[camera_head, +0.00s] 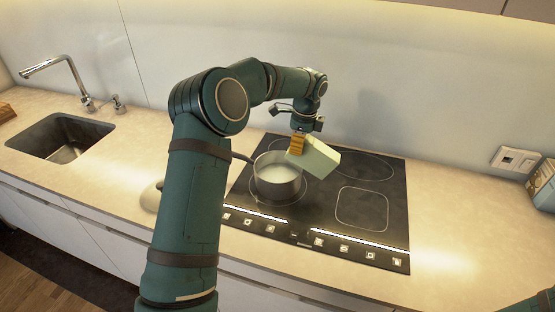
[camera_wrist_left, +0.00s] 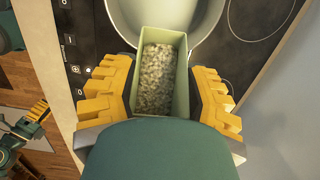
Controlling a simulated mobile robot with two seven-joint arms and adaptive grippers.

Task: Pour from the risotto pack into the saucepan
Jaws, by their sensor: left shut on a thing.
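The risotto pack (camera_head: 317,157) is a pale green box, held tilted over the right side of the saucepan in the head view. In the left wrist view the pack (camera_wrist_left: 181,50) has an open top, and grey-white grains show inside it. My left gripper (camera_head: 296,145) is shut on the pack, with yellow ridged fingers on both sides of it in the left wrist view (camera_wrist_left: 160,95). The saucepan (camera_head: 277,187) stands on the hob's left side; its inside looks pale. Its rim also shows beyond the pack in the left wrist view (camera_wrist_left: 208,18). No falling grains can be made out.
The black hob (camera_head: 315,222) has free zones right of the saucepan. A sink (camera_head: 62,140) with a tap (camera_head: 72,72) is at the left. Wall sockets (camera_head: 515,159) are at the right. The counter right of the hob is mostly clear.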

